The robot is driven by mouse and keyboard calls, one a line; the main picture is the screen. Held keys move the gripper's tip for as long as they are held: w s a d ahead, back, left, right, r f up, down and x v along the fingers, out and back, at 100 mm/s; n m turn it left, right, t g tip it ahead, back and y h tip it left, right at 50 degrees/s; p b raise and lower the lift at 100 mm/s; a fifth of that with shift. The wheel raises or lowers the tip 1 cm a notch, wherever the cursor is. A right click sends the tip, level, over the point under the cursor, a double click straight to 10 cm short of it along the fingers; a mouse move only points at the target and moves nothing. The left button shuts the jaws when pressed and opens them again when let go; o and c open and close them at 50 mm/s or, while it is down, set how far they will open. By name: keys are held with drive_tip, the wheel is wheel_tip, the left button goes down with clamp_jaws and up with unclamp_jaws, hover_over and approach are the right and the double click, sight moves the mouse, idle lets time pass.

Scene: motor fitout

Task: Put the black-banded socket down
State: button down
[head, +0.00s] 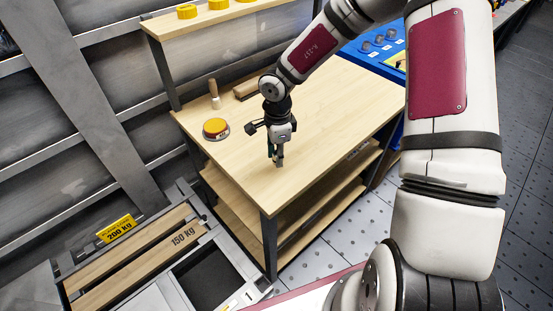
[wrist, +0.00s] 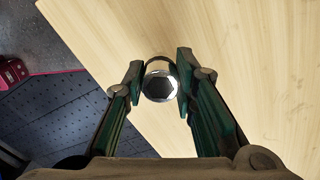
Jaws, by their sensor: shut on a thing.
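My gripper (head: 278,160) points down over the front part of the wooden workbench (head: 330,110). In the wrist view my gripper (wrist: 160,85) is shut on the socket (wrist: 160,84), a shiny metal cylinder with a dark hollow opening facing the camera. A finger presses on each side of it. A dark edge shows around the socket's far rim, but I cannot make out a clear black band. In the head view the socket is very small at the fingertips. I cannot tell whether its lower end touches the bench top.
A yellow-topped round item (head: 216,127) stands at the bench's left edge. Bench top around the gripper is clear; the front edge is close.

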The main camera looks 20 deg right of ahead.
drive_tip(key=shift+w+f, duration=0.1)
drive_tip(key=shift+w, duration=0.45)
drive_tip(key=shift+f, duration=1.7)
drive_tip(key=shift+f, duration=0.15)
drive_tip(key=c, duration=1.3)
unclamp_jaws()
